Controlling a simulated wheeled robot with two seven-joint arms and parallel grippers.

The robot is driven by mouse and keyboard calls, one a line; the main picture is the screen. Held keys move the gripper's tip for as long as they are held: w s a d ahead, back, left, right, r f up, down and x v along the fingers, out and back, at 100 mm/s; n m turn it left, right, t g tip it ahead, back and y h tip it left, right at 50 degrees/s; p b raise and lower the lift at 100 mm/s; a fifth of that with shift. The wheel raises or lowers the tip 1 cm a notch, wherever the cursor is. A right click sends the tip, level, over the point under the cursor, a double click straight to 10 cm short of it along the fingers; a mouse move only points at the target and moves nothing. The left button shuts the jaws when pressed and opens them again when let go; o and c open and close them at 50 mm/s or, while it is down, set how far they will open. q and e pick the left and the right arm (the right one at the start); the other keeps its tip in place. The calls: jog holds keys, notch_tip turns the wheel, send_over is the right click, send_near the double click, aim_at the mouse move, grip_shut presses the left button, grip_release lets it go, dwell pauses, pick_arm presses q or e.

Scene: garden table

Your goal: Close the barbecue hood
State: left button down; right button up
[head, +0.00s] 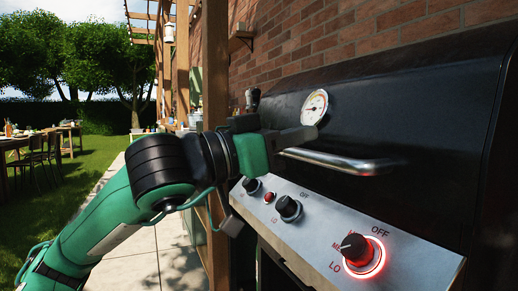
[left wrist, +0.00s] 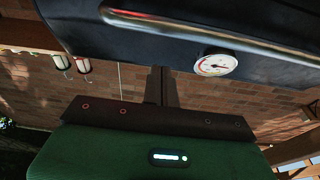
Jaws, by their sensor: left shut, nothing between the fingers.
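The black barbecue hood (head: 410,110) fills the right of the head view, with a round white thermometer (head: 314,107) on its front. It is down, with its lower edge close above the control panel and no clear gap showing. Its metal bar handle (head: 345,162) runs along the lower front. My left gripper (head: 308,134) is shut and empty, in front of the hood near the handle's left end and below the thermometer; whether it touches cannot be told. In the left wrist view the hood (left wrist: 130,38), handle (left wrist: 190,28) and thermometer (left wrist: 214,65) lie beyond my gripper's fingers (left wrist: 161,86). My right gripper is not in view.
The steel control panel (head: 320,225) with several knobs lies below the handle; the right knob (head: 355,248) glows red. A brick wall (head: 320,50) stands behind the hood. A wooden post (head: 215,80) rises behind my left wrist. Paving (head: 150,260) and lawn are at the left.

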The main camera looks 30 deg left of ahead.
pick_arm(q)
jog(key=s+a+f, duration=0.3)
jog(key=s+a, duration=0.1)
jog(key=s, duration=0.1)
jog(key=shift+s+f+p, duration=0.2)
jog(key=shift+f+p, duration=0.1)
jog(key=shift+f, duration=0.05)
jog(key=shift+a, duration=0.15)
